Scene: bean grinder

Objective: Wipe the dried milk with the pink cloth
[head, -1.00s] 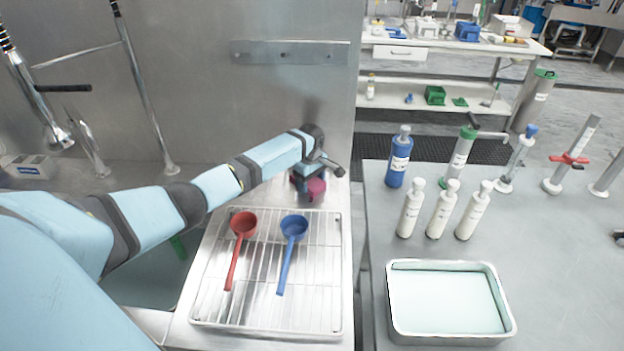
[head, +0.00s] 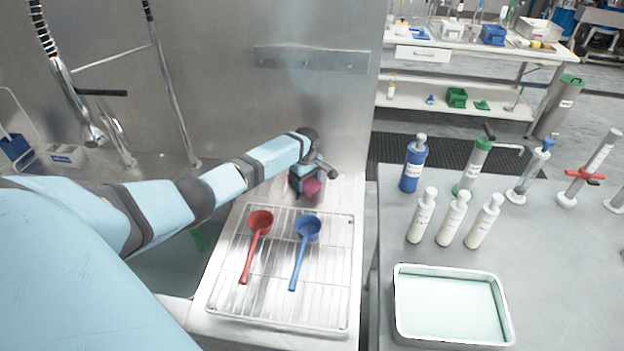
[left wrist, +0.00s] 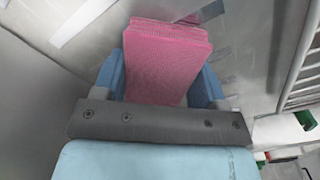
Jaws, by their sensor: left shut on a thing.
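The pink cloth (left wrist: 165,65) is a folded, ribbed stack between the blue fingers of my left gripper (left wrist: 163,85) in the left wrist view. In the head view, my left gripper (head: 306,190) is low at the back of the steel counter, behind the wire rack, with a bit of the pink cloth (head: 313,186) showing. My left gripper is shut on the cloth. I cannot make out the dried milk for certain in either view. My right gripper is not in view.
A wire rack (head: 325,290) holds a red scoop (head: 257,238) and a blue scoop (head: 303,245). The steel wall rises behind the gripper. On the right table stand several bottles and a metal tray (head: 450,341) of pale liquid.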

